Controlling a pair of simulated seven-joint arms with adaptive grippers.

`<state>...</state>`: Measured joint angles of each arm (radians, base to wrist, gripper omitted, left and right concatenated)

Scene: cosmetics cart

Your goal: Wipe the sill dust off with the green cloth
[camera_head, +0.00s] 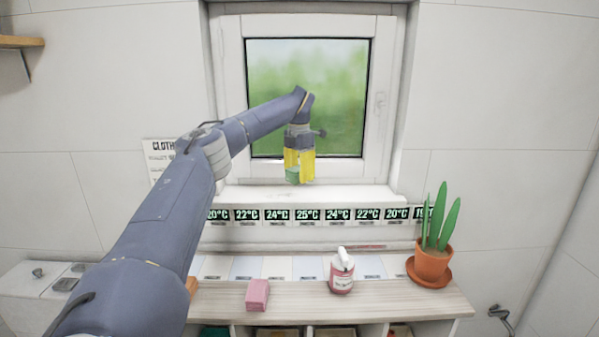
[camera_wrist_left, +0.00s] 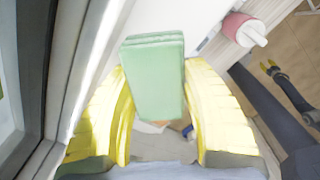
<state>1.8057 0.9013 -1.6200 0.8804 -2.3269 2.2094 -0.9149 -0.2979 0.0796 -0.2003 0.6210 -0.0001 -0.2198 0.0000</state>
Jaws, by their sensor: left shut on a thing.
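My left gripper (camera_head: 299,176) has yellow fingers and is shut on the folded green cloth (camera_head: 292,175). It holds the cloth in front of the window's lower frame, above the white sill (camera_head: 345,194). In the left wrist view the green cloth (camera_wrist_left: 155,75) sits between the two yellow fingers, with the pale sill beyond it. I cannot make out distinct dust on the sill. What seems to be my right gripper (camera_wrist_left: 269,66) shows small at the right of the left wrist view, too small to tell its state.
Below the sill runs a row of temperature displays (camera_head: 307,214). On the wooden shelf (camera_head: 300,298) stand a pink block (camera_head: 257,295), a pink and white pump bottle (camera_head: 342,272) and a potted green plant (camera_head: 433,257) at the right. A closed window (camera_head: 325,90) is behind my gripper.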

